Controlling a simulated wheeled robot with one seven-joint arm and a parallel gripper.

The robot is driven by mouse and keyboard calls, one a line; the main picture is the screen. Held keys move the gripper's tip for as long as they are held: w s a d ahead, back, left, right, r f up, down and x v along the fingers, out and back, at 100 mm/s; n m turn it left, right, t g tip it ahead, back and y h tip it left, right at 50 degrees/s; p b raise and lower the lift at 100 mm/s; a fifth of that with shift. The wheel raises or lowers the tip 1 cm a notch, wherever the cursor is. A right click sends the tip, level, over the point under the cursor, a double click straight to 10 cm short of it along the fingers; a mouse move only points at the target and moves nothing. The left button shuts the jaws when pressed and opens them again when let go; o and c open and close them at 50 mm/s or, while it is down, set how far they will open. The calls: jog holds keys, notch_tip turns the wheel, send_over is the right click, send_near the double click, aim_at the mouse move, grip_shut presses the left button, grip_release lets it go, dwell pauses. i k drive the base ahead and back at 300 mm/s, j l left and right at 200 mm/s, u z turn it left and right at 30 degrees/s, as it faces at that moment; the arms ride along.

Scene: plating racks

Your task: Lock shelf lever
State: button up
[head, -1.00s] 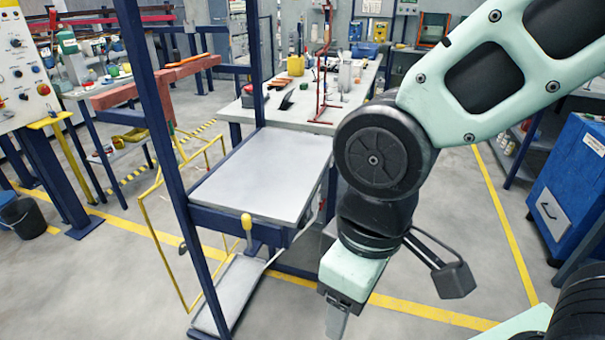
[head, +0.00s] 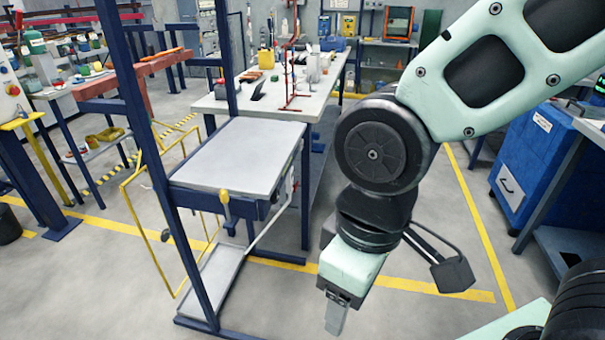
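The shelf lever (head: 225,198) is a short handle with a yellow knob on the front of the blue frame, below the grey upper shelf (head: 250,155). It stands roughly upright with the knob on top. My gripper (head: 337,315) hangs pointing down at the lower middle, to the right of the lever and apart from it. Its fingers show edge-on, so I cannot tell whether they are open or shut. Nothing shows held in it.
A lower grey shelf (head: 212,278) sits near the floor in the same blue rack (head: 153,150). A yellow wire frame (head: 150,225) stands to its left. A white workbench (head: 240,101) is behind. A blue cabinet (head: 530,165) stands right. Floor between rack and cabinet is clear.

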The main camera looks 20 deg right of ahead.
aim_at(224, 199)
jog(key=i+l+u, duration=0.25)
jog(key=l, duration=0.3)
jog(key=i+l+u, duration=0.2)
jog(key=l, duration=0.45)
jog(key=i, duration=0.15)
